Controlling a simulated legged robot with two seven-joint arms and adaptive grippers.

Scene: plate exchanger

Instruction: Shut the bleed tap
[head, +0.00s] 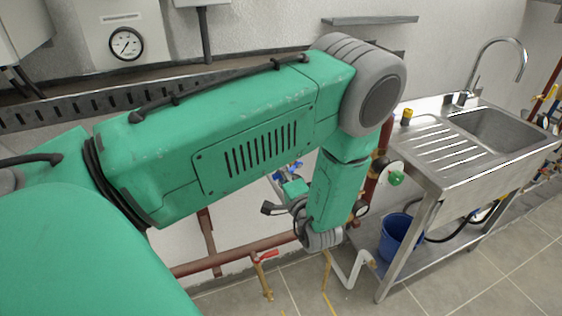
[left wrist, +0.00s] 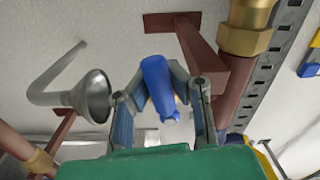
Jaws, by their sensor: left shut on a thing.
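A tap with a blue handle (left wrist: 158,88) shows in the left wrist view, with the handle between the two fingers of my left gripper (left wrist: 162,98). The fingers are shut on the handle. In the head view my left gripper (head: 288,178) is small and partly hidden by my green arm, low by the wall, with a bit of blue (head: 294,166) at its tips. The tap's body is mostly hidden, so I cannot tell its flow position. My right gripper is in neither view.
A grey funnel (left wrist: 92,97) with a bent tube stands left of the fingers. A brown bracket (left wrist: 205,60) and a pipe with a brass fitting (left wrist: 247,28) are close on the right. A red-handled tap (head: 265,256), a sink (head: 490,135) and a blue bucket (head: 398,238) are nearby.

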